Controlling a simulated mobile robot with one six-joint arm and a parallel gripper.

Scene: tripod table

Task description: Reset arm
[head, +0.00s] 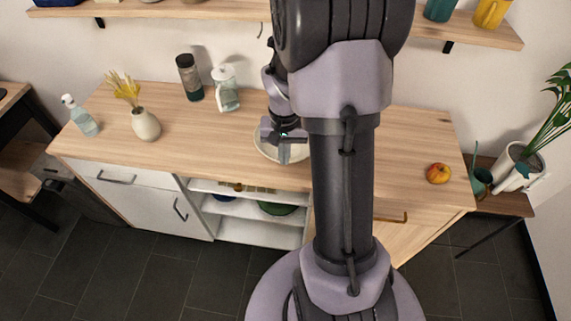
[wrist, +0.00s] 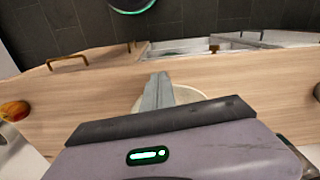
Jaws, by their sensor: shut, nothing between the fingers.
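My gripper (head: 284,152) is shut and empty, pointing down above a pale round plate or bowl (head: 262,148) on the wooden counter (head: 200,145). In the wrist view its closed fingers (wrist: 157,92) reach over the counter, with part of the pale dish's rim (wrist: 183,93) beside them. My arm stands upright in the middle of the head view and hides part of the counter and dish. I cannot tell whether the fingertips touch the dish.
A red-yellow apple (head: 438,173) lies on the right. A wall shelf (head: 200,8) runs above. The counter's front left is clear.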

